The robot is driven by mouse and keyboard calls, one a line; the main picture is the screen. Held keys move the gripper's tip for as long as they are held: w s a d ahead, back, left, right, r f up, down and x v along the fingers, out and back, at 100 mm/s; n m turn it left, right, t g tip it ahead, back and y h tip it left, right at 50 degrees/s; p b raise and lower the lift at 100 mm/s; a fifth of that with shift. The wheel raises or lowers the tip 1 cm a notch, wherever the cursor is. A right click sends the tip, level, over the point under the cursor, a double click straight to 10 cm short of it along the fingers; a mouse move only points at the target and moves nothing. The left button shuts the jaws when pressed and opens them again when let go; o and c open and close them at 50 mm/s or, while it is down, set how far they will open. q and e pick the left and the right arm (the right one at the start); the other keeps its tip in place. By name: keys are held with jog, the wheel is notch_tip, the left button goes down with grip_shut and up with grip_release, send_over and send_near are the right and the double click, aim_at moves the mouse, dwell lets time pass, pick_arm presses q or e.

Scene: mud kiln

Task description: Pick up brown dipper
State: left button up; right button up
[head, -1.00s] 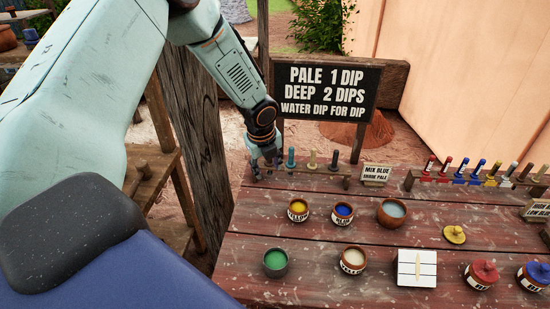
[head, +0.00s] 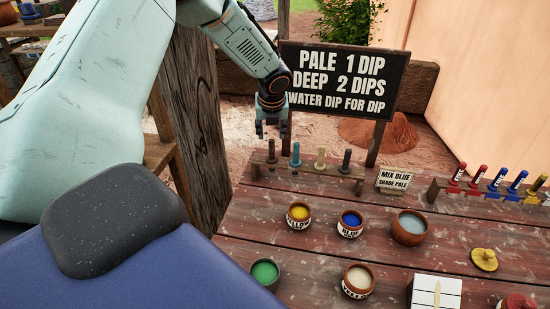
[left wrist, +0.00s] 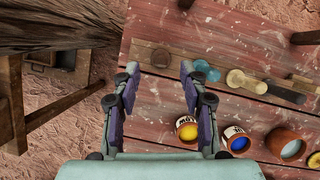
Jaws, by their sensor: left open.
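The brown dipper (head: 271,151) stands upright at the left end of a low wooden rack (head: 309,172) at the back of the table. In the left wrist view the brown dipper (left wrist: 160,57) shows end-on, between the fingertips. My left gripper (head: 272,137) is open and points down just above the dipper's top. Its fingers (left wrist: 160,70) spread to either side with nothing held. A teal dipper (head: 296,155), a beige dipper (head: 320,159) and a dark dipper (head: 346,161) stand in the same rack. My right gripper is not in view.
Yellow (head: 299,216), blue (head: 350,224) and water pots (head: 409,228) stand in front of the rack. A small card (head: 394,179) stands to its right. A black sign (head: 342,80) on posts rises behind. Another rack (head: 480,198) holds coloured tools.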

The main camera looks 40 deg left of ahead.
aim_at(272, 145)
pick_arm(q)
jog(key=shift+s+d+f, duration=0.1)
jog(key=shift+f, duration=0.6)
jog(key=x, duration=0.5)
jog(key=shift+f, duration=0.45)
jog(key=shift+d, duration=0.25)
jog(key=shift+a+f, duration=0.1)
jog(key=shift+a, duration=0.3)
jog(key=c, duration=0.5)
jog(key=shift+d+r, duration=0.25)
jog(key=shift+d, duration=0.05)
jog(key=c, duration=0.4)
jog(key=shift+a, duration=0.1)
grip_shut()
